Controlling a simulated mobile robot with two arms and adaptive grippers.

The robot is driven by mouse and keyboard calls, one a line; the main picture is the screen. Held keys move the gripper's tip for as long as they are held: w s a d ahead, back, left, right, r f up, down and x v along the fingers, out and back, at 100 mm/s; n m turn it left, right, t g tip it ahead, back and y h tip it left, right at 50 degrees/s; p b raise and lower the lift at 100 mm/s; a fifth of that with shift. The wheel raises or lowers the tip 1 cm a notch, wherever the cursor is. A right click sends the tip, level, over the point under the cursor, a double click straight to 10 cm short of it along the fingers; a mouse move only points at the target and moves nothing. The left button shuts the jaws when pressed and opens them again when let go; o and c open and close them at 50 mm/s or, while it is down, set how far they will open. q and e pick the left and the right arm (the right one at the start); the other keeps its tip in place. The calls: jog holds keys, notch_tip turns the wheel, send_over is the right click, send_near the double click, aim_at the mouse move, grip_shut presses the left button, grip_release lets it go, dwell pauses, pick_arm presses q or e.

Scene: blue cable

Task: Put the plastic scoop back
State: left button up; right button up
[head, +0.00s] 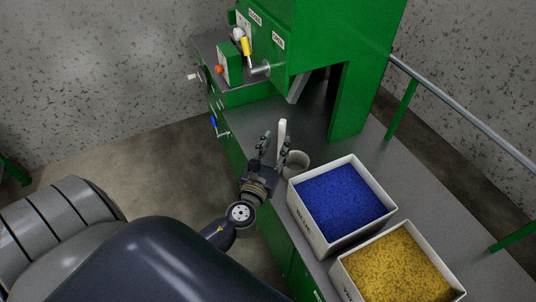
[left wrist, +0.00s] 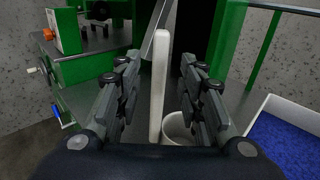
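A white upright plastic handle (head: 282,132), which looks like the scoop's, stands at the bench's left edge. A pale round cup (head: 296,162) is right beside its lower end; I cannot tell whether the two are joined. My left gripper (head: 274,138) is open at the handle. In the left wrist view the handle (left wrist: 159,88) stands between the two spread fingers (left wrist: 161,88), with a gap on each side. The cup (left wrist: 177,126) shows low between the fingers, partly hidden by the handle and gripper. My right gripper is not in view.
A white bin of blue granules (head: 312,234) stands close right of the cup, and a bin of yellow granules (head: 352,282) is nearer. A green machine (head: 330,45) rises behind on the grey bench (head: 400,165). A rail (head: 470,115) runs along the right.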

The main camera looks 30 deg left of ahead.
pick_arm(q)
jog(key=b+v, duration=0.1)
jog(key=v, duration=0.5)
jog(key=shift+s, duration=0.25)
